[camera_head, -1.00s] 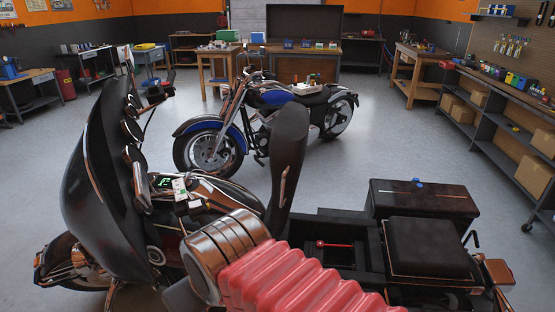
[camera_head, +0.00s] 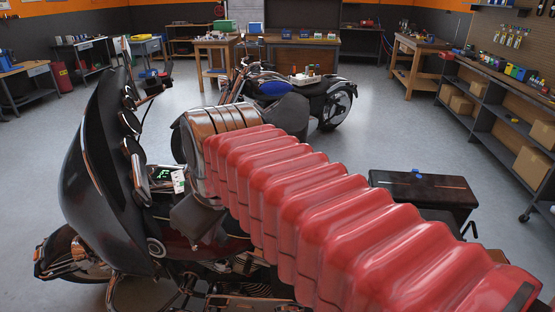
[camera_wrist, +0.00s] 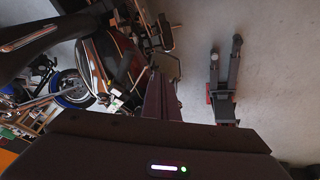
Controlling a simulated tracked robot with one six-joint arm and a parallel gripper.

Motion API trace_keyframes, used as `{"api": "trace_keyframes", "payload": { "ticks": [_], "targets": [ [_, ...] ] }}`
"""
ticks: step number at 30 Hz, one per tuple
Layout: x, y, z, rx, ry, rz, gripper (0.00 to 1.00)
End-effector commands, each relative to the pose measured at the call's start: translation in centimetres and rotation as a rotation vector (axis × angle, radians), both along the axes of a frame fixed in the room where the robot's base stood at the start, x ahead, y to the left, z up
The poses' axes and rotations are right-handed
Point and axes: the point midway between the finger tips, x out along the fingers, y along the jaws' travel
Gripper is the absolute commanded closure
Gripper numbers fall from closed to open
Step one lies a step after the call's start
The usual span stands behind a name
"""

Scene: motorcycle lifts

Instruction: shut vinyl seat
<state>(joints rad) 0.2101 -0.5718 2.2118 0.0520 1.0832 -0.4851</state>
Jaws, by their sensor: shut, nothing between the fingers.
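The black vinyl seat (camera_head: 287,113) of the near motorcycle shows only its upper part in the head view, raised behind my red arm. The arm hides its lower part and hinge. In the wrist view, a dark padded shape with a bright metal strip, apparently the seat (camera_wrist: 45,32), crosses the upper left. My gripper (camera_wrist: 163,92) is shut and empty in the wrist view, pointing past the motorcycle's dark tank. In the head view, the dark end of my arm hangs left of the seat; its fingertips are not clear. I cannot tell whether it touches the seat.
The motorcycle's black fairing (camera_head: 100,180) rises at the left. A dark side case (camera_head: 425,190) stands at the right rear. A blue motorcycle (camera_head: 290,95) is behind. In the wrist view, a floor stand (camera_wrist: 222,85) stands at the right. Open floor surrounds the machines.

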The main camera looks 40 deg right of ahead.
Motion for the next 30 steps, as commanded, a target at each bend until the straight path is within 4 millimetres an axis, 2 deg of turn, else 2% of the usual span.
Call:
{"api": "trace_keyframes", "payload": {
  "ticks": [3, 9, 15, 21, 25, 30],
  "targets": [
    [1.6, -2.8, 2.9, -0.05, 0.035, 0.09, 1.0],
    [3.3, -7.7, 7.1, -0.122, 0.088, 0.266, 1.0],
    [4.3, -13.0, 10.8, -0.179, 0.132, 0.453, 1.0],
    [4.3, -17.6, 13.5, -0.22, 0.158, 0.62, 1.0],
    [4.2, -19.0, 14.3, -0.233, 0.165, 0.68, 1.0],
    [4.1, -19.3, 14.5, -0.238, 0.166, 0.698, 1.0]
  ]
}}
